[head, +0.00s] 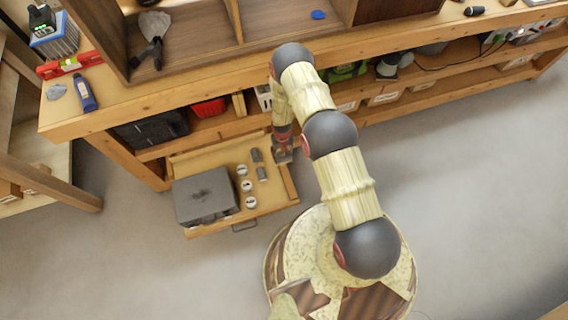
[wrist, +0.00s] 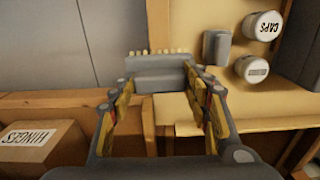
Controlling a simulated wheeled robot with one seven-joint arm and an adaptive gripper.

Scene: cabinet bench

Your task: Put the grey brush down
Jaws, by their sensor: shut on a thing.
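My gripper (wrist: 160,82) is shut on the grey brush (wrist: 160,80), which sits crosswise between the two fingertips in the wrist view. Its pale bristles show along the far edge. Behind the brush the wrist view shows the wooden edge of a pulled-out drawer and grey floor. In the head view my gripper (head: 283,157) is over the right side of the open drawer (head: 276,203), and the brush cannot be made out clearly there. I cannot tell whether the brush touches anything below it.
A jar marked CAPS (wrist: 262,26) and a grey block (wrist: 217,48) are right of the brush. A box marked HINGES (wrist: 40,145) is at lower left. The workbench (head: 130,105) rises behind.

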